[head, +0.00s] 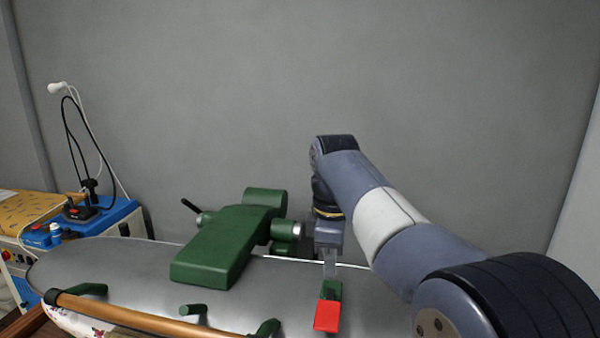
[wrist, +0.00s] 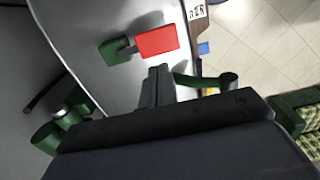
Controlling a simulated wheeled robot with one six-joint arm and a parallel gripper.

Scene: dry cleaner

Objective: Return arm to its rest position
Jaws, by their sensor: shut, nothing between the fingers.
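My arm reaches in from the right in the head view, with my gripper (head: 330,268) pointing down over the grey ironing surface (head: 120,260). In the wrist view my gripper (wrist: 158,72) is shut and empty. A red block-like piece (head: 326,315) joined to a green part is just below and in front of the fingertips in the head view. In the wrist view the red piece (wrist: 158,41) is just beyond the fingertips. I cannot tell whether the fingers touch it.
A copper-coloured bar (head: 140,320) runs along the front edge. A blue and white unit (head: 115,215) with cables stands at the left. A grey wall is behind.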

